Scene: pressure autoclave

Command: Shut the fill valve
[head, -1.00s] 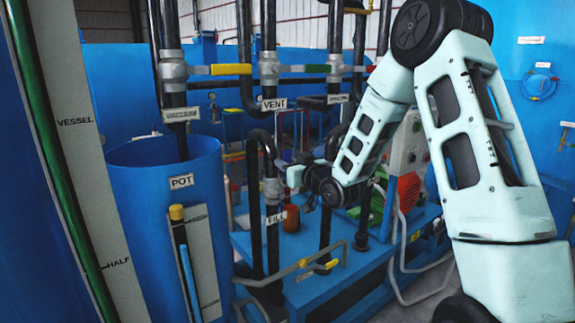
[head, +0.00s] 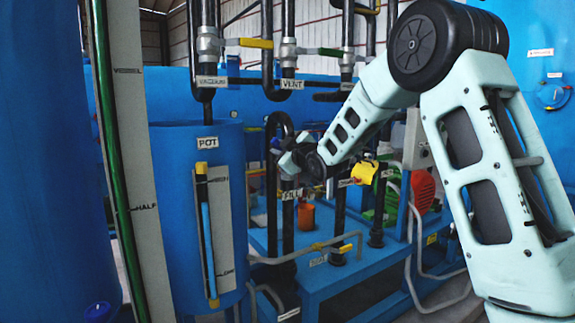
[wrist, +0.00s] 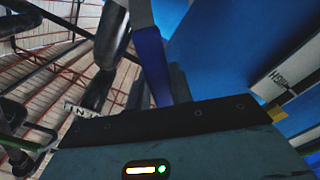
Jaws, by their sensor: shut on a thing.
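The FILL label (head: 292,194) hangs on a black vertical pipe (head: 288,230) just right of the blue pot (head: 170,240). The fill valve's body above the label is mostly hidden behind my gripper (head: 288,158) in the head view. In the wrist view a blue lever (wrist: 152,60) runs down to my gripper (wrist: 178,92), which is shut on it. A small blue bit of the lever shows beside the gripper in the head view. How far the lever is turned I cannot tell.
The vacuum valve, with a yellow handle (head: 256,43), and the vent valve, with a green handle (head: 322,52), are above. A grey pipe with a yellow drain handle (head: 330,246) crosses below. A vessel level gauge (head: 130,190) stands at left. Black pipes stand close around my gripper.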

